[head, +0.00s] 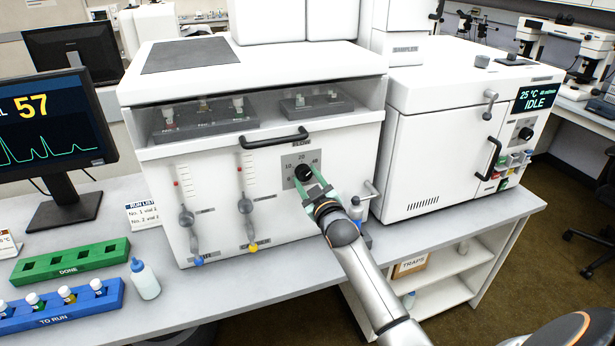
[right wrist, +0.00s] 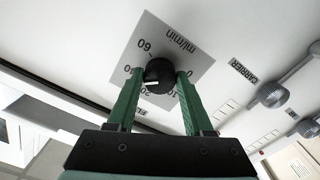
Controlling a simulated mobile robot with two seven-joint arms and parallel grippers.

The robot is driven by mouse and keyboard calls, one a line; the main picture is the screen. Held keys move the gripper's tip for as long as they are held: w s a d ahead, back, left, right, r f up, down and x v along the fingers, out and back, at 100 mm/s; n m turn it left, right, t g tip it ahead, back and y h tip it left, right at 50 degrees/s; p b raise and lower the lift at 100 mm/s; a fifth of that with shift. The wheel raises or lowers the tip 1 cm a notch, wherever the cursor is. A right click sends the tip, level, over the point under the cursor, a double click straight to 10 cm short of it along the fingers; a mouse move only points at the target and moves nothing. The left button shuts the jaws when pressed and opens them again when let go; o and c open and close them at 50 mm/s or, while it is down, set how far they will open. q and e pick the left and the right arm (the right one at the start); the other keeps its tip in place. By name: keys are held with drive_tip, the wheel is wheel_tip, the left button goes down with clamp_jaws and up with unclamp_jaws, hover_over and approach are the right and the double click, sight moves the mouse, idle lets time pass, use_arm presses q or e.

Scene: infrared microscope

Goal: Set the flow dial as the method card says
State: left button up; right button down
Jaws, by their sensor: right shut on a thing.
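The flow dial is a black round knob (head: 304,172) on a grey scale plate (head: 288,161) on the front of the large white instrument. My right gripper (head: 313,190) has reached it from below right, with its green fingers at the knob. In the right wrist view the knob (right wrist: 159,74) sits between the two fingertips (right wrist: 159,82), and they are shut on it. A white mark shows on the knob's lower left there. The scale plate (right wrist: 185,52) appears upside down, with "60" and "ml/min" legible; the fingers cover other numbers. My left gripper is out of view.
Flow tubes with a lever valve (head: 186,218) stand left of the dial. A small lever (head: 371,188) is close on its right. A run list card (head: 143,214), a bottle (head: 145,279), a green rack (head: 70,262) and a blue rack (head: 62,309) stand at left.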

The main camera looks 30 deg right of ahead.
drive_tip(key=shift+m, duration=0.7)
drive_tip(key=shift+c, duration=1.5)
unclamp_jaws()
drive_tip(key=v, duration=1.2)
drive_tip(key=shift+s+a, duration=0.15)
drive_tip(key=shift+s, duration=0.1)
